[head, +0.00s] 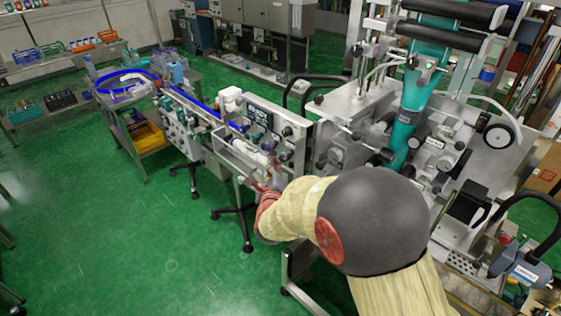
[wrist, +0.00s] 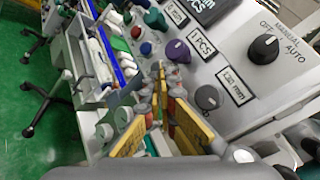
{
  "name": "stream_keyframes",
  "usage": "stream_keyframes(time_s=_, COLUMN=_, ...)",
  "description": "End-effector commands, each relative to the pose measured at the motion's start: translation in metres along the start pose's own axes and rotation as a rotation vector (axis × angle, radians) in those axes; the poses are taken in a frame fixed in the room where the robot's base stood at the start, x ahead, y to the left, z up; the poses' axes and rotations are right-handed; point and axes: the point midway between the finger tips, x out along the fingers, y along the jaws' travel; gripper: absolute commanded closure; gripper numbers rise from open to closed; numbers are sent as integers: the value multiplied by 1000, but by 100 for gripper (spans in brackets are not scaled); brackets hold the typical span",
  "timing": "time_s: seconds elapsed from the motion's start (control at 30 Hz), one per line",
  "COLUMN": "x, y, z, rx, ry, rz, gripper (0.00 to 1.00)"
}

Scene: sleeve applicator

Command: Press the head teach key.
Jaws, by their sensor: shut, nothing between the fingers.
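In the wrist view a light grey control panel (wrist: 232,88) carries a black selector knob (wrist: 265,48) marked OFF, MANUAL and AUTO, a purple knob (wrist: 178,51) and a grey knob (wrist: 208,97).
A conveyor with blue rails (head: 195,105) runs left from the panel. The large machine with a teal column (head: 408,118) stands to the right. A cart with a yellow bin (head: 147,138) stands at the far left. Green floor is clear at lower left.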

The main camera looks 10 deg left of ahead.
Motion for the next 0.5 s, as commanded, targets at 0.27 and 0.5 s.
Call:
stream_keyframes(time_s=0.27, x=-6, y=4, z=4, rx=0, ry=1, rz=0, gripper=100)
stream_keyframes(time_s=0.5, x=-7, y=5, z=5, rx=0, ry=0, rz=0, gripper=100)
